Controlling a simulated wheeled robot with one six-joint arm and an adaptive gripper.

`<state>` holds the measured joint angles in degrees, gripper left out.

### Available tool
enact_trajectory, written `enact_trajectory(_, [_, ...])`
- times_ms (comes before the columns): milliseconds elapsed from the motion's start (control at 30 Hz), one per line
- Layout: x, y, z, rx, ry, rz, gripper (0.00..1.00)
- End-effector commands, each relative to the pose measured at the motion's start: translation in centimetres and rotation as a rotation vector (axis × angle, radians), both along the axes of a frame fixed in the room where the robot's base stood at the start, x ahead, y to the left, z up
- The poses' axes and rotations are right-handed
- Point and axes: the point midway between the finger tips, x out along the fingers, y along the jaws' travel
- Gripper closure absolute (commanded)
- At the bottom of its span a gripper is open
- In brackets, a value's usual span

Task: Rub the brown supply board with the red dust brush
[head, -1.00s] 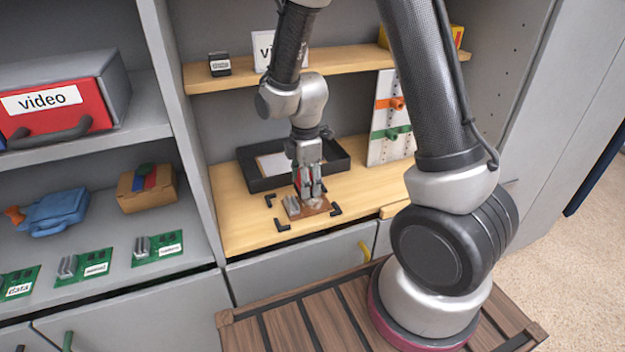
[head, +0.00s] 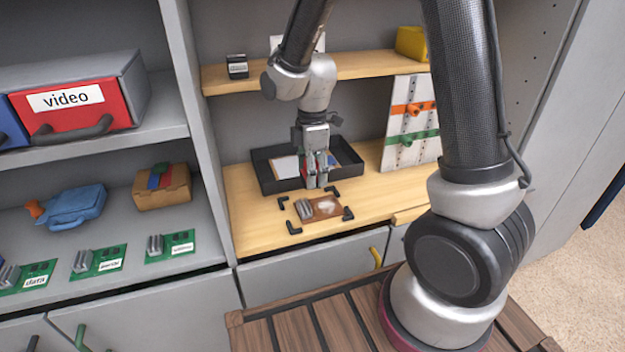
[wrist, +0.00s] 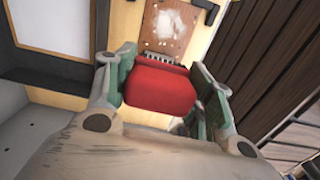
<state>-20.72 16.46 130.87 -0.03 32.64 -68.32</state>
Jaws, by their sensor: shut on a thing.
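The brown supply board (head: 327,207) lies flat on the wooden bench between black corner brackets. It has a grey finned part on its left and a pale dusty patch on its top, and it also shows in the wrist view (wrist: 160,42). My gripper (head: 317,180) is shut on the red dust brush (wrist: 160,88), whose red body fills the space between the fingers in the wrist view. In the head view the brush is mostly hidden by the fingers. The gripper is at the board's far edge; whether the bristles touch the board I cannot tell.
A black tray (head: 265,177) with a pale sheet stands behind the gripper. A white panel with orange and green handles (head: 410,125) stands to the right. Black brackets (head: 293,228) surround the board. A shelf (head: 360,67) runs above, and green boards (head: 98,262) lie at left.

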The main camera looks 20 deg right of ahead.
Motion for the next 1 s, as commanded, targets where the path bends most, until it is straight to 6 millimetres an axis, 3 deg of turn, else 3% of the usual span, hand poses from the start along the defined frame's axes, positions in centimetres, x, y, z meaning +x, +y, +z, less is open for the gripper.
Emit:
enact_trajectory(133, [0.0, 0.0, 1.0, 0.000, -0.001, 0.000, 0.85])
enact_trajectory(533, [0.0, 0.0, 1.4, 0.000, 0.000, 0.000, 0.85])
enact_trajectory(833, [0.0, 0.0, 3.9, 0.000, -0.001, 0.000, 0.85])
enact_trajectory(1000, [0.0, 0.0, 4.2, 0.000, 0.000, 0.000, 0.85])
